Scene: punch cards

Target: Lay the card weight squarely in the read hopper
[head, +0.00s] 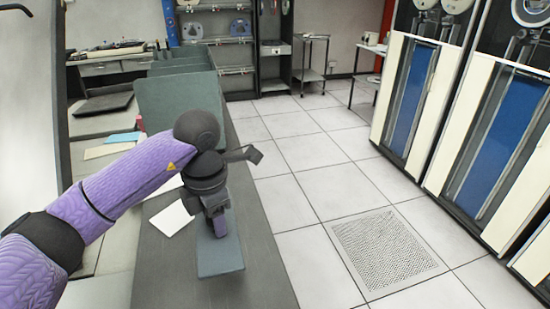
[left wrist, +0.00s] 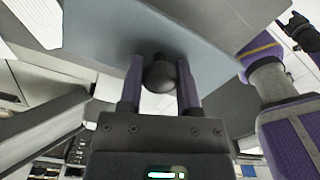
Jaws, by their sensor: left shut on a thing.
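The card weight is a flat blue-grey plate (head: 220,258) with a dark round knob (left wrist: 160,73). My left gripper (head: 215,222) is shut on the knob. In the left wrist view its two fingers (left wrist: 161,88) stand on either side of the knob, and the plate (left wrist: 130,35) spans the top. In the head view the plate is over the dark grey counter top (head: 165,275); I cannot tell whether it touches it. A grey-green partitioned unit (head: 180,100) stands farther back. I cannot tell whether it holds the read hopper. My right gripper is not in view.
A white sheet or card stack (head: 172,218) lies left of the weight on the counter. Blue (head: 122,138) and cream (head: 108,151) sheets lie farther back left. Tape cabinets (head: 500,140) stand at the right, across open tiled floor (head: 300,160).

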